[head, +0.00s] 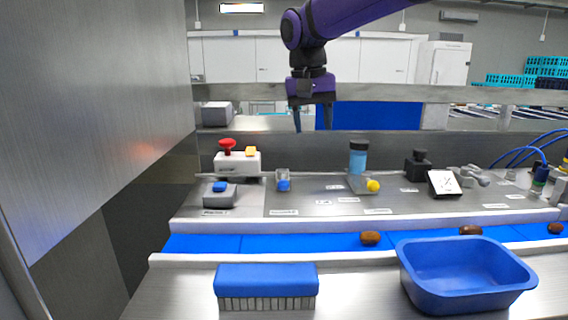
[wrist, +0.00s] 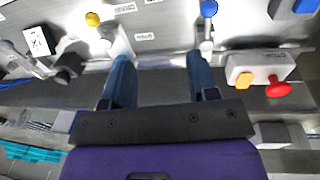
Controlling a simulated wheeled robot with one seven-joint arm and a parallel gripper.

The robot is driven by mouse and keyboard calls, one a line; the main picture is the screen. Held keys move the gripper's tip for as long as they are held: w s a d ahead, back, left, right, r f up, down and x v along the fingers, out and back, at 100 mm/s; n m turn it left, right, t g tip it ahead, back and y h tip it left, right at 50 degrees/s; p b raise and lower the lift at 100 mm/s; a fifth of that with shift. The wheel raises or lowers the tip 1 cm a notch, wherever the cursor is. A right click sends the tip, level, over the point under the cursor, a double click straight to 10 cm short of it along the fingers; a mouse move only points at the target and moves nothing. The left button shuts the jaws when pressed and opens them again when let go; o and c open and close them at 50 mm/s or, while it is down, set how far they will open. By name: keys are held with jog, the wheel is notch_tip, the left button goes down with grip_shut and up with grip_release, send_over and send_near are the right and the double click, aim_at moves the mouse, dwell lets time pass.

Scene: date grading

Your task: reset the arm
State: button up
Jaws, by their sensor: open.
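My purple arm reaches in from the top right in the head view. My gripper (head: 312,125) hangs pointing down above the back of the work surface, in front of the rear rail. It is empty and apart from everything below. In the wrist view my gripper (wrist: 158,70) shows two blue fingers spread wide with nothing between them. Brown dates lie on the blue belt (head: 320,243): one date (head: 370,239) near the middle, another date (head: 471,230) behind the blue tub, and a third date (head: 555,229) at the far right.
A blue tub (head: 465,297) and a blue brush (head: 266,284) stand at the front. A metal wall (head: 90,110) closes the left.

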jog(key=s+d+r+t+y, duration=0.1)
jog(key=s+d+r+t, duration=0.1)
jog(key=s+d, duration=1.2)
jog(key=s+d+f+t, duration=0.1)
jog(key=s+d+f, duration=0.2)
jog(key=s, duration=0.2)
jog(key=s+d+f, duration=0.2)
jog(key=s+d, duration=0.1)
jog(key=s, duration=0.2)
jog(key=s+d+f+t, duration=0.1)
jog(key=s+d+f, duration=0.2)
jog(key=s, duration=0.2)
jog(key=shift+s+d+f+t, duration=0.1)
jog(key=shift+s+f+t, duration=0.2)
jog(key=shift+s+f, duration=0.1)
